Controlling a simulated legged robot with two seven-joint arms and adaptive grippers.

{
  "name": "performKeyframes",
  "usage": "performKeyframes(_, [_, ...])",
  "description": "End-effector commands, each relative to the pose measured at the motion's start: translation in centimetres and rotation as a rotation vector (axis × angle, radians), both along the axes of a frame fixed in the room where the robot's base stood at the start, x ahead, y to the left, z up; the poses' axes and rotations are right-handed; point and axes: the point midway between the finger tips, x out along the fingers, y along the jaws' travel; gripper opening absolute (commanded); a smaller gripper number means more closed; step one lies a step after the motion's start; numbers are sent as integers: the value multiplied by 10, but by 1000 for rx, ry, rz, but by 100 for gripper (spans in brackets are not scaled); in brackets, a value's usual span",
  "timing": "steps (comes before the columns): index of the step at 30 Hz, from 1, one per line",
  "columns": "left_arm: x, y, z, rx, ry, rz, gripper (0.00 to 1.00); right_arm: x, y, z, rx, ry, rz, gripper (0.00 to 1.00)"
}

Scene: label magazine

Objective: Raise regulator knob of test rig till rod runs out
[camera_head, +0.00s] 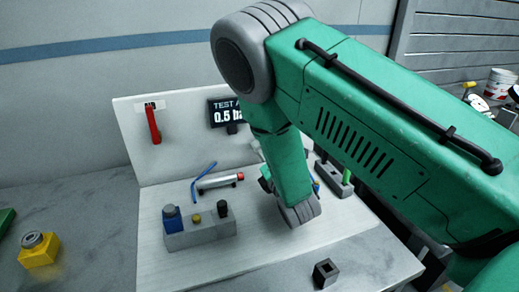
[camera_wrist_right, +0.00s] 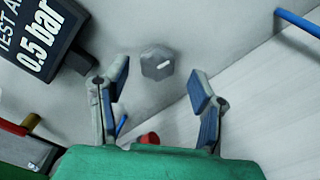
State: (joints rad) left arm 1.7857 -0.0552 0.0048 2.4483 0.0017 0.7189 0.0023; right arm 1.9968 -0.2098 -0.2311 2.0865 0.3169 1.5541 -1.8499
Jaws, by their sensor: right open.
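The regulator knob (camera_wrist_right: 158,64), grey with a white mark, sits on the pale back panel of the test rig in the right wrist view. My right gripper (camera_wrist_right: 159,80) is open, its two blue-padded fingers on either side of the knob in the picture; no contact shows. In the head view the arm hides the knob and most of this gripper. The display (camera_head: 228,112) reads 0.5 bar; it also shows in the wrist view (camera_wrist_right: 40,40). A silver cylinder (camera_head: 218,181) with a red end lies on the rig base; I cannot make out its rod clearly. My left gripper is out of view.
A red lever (camera_head: 153,124) hangs on the panel's left. A grey block (camera_head: 205,237) carries blue, yellow and black parts at the base front. A small dark square socket (camera_head: 326,273) stands near the front edge. A yellow block (camera_head: 39,252) sits left of the rig.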

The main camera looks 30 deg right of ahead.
Motion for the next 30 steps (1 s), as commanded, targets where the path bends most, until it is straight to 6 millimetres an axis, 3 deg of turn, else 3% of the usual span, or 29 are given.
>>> performKeyframes(6, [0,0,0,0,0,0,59,-47,11,-2,-1,5,-1,52])
performKeyframes(12, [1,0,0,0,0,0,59,-76,18,-2,-1,2,-1,52])
performKeyframes(18, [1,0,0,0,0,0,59,-85,20,-1,0,0,-1,52])
performKeyframes(30, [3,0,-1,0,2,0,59,-85,20,-1,0,0,-1,52])
